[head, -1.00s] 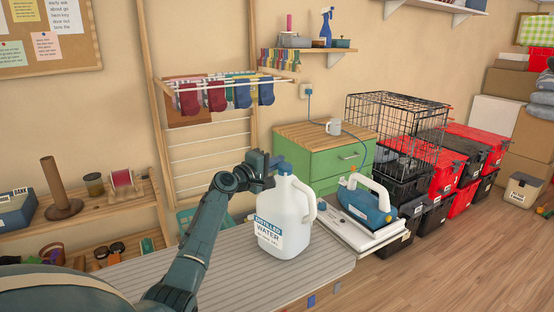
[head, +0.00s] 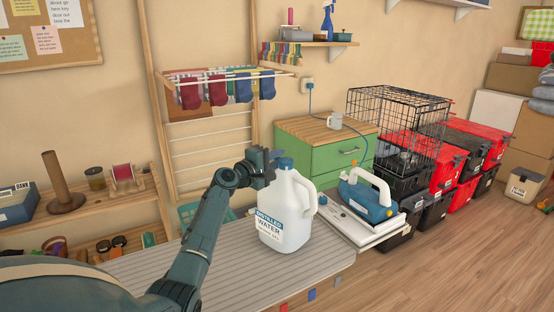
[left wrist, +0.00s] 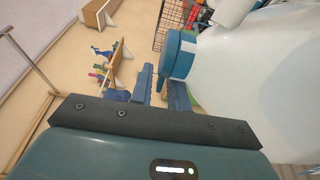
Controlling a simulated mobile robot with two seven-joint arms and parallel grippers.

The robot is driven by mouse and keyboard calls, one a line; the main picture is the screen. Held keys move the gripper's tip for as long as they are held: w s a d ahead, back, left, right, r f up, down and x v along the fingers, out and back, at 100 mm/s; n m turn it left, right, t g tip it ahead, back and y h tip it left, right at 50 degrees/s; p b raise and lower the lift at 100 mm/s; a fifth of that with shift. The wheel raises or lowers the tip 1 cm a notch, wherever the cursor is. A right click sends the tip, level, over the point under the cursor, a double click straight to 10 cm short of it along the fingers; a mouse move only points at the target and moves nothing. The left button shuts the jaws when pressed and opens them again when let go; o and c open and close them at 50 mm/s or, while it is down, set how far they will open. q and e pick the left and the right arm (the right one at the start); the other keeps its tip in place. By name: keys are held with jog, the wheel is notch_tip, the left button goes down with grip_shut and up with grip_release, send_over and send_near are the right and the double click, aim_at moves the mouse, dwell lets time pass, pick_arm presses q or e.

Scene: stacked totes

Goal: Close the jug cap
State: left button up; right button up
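A white jug (head: 287,215) with a "distilled water" label and a handle on its right stands upright on the grey ribbed tabletop (head: 215,272). Its blue cap (head: 285,163) is at the neck; it also shows large in the left wrist view (left wrist: 181,55). I cannot tell whether the cap is fully seated. My left gripper (head: 272,162) is just left of the cap. In the left wrist view its fingers (left wrist: 161,88) are apart with a gap between them, and the cap lies past the tips, toward the right finger. Contact is unclear. My right gripper is not in view.
An iron (head: 368,197) sits on a white board right of the jug. A green cabinet (head: 335,160) with a mug and a wire crate (head: 398,120) are behind. A drying rack with socks (head: 215,88) hangs behind my left arm. The tabletop left of the jug is mostly clear.

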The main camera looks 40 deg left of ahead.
pick_arm(q)
jog(key=shift+o, duration=0.7)
jog(key=shift+f, duration=0.1)
jog(key=shift+d+f, duration=0.1)
